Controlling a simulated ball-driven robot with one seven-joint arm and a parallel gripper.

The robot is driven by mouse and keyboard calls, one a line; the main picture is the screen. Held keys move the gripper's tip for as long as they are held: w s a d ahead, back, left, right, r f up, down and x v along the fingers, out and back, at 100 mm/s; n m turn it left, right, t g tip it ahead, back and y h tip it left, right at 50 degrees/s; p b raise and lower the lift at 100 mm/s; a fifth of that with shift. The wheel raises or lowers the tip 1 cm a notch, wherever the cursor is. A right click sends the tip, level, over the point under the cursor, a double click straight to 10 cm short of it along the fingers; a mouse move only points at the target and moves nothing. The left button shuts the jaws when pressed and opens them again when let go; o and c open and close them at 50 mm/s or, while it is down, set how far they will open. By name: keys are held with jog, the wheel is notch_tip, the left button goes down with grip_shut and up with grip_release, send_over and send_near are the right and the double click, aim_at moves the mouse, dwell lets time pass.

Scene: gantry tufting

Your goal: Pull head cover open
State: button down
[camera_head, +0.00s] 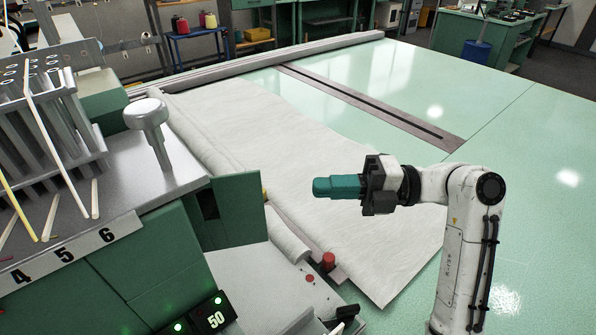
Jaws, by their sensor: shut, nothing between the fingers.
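The tufting head's green housing (150,262) fills the lower left. A flat green panel (234,221), which looks like the head cover, stands upright at its right side. A dark slot shows at the panel's left. I cannot tell how far the cover is open. My gripper (318,187) has teal fingers and points left. It is shut and empty, to the right of the panel and apart from it in the picture, in front of the white cloth (265,125).
A silver knob (149,120) and several thin rods stand on the head's top. A red knob (328,262) and a grey ledge (262,275) lie below the panel. The pale green table (400,80) is clear at the right.

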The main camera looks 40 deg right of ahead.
jog(key=p, duration=0.2)
send_near(225, 207)
jog(key=w, duration=0.4)
jog(key=shift+w+a+r+p, duration=0.15)
jog(key=shift+w+r+p, duration=0.1)
jog(key=shift+p, duration=0.1)
